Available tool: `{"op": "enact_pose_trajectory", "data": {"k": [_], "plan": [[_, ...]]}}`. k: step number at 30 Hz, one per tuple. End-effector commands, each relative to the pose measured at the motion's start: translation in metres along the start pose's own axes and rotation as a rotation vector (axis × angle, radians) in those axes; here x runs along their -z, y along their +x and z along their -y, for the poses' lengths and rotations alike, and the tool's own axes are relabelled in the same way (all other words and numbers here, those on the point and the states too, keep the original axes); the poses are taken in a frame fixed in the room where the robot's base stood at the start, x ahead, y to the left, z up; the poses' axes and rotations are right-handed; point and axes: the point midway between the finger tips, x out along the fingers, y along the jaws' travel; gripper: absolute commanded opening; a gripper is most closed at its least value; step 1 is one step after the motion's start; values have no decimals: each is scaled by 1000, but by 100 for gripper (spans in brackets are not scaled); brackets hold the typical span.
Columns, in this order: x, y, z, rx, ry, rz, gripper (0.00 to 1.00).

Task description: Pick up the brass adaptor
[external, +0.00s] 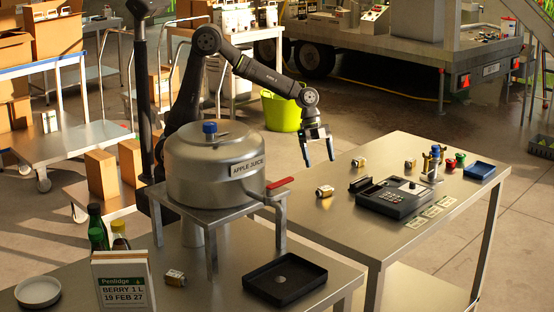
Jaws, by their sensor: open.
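Several small brass-coloured fittings are in view, and I cannot tell for sure which is the brass adaptor. One brass fitting (324,191) lies on the right steel table (310,222), near its left edge. A second (358,162) and a third (410,164) lie farther back on the same table. Another (175,277) lies on the front table, left of the black tray. My gripper (320,162) points down with its fingers apart and nothing between them. In the picture it is just above the first fitting, clear of it.
A large metal pot (212,170) marked apple juice stands on a raised stand left of my gripper, its red-handled valve (279,183) facing right. A black device (395,197), small bottles (431,165) and a blue tray (479,170) occupy the right table. A black tray (284,295) is in front.

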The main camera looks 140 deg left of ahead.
Motion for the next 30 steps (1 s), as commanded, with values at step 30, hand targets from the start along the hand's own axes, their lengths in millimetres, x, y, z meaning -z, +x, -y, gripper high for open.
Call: {"op": "enact_pose_trajectory", "data": {"k": [30], "plan": [[-2, 99, -4, 0, 1, 0, 84]]}}
